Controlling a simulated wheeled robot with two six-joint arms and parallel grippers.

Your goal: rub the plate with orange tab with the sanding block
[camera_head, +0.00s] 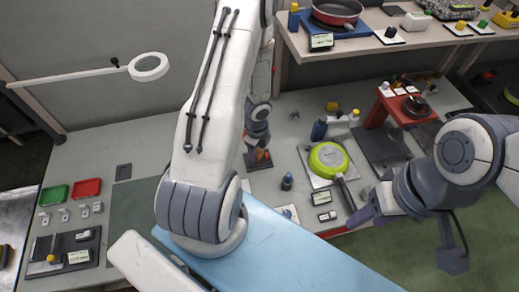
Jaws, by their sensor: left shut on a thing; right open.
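My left gripper (259,152) is low over the middle of the grey table, behind my large white arm link. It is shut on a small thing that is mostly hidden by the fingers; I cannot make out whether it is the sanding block. A small dark piece with an orange-red patch (262,160) shows at the fingertips, close to the table top. I cannot tell whether this is the plate with the orange tab or part of what I hold. My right gripper (366,215) is open and empty beside the handle of a green pan (328,160).
The green pan lies on a light board with a small display (322,197) nearby. A small dark bottle (287,182) stands left of it. A red stand (403,107) is at the right. A shelf (350,48) overhangs the back.

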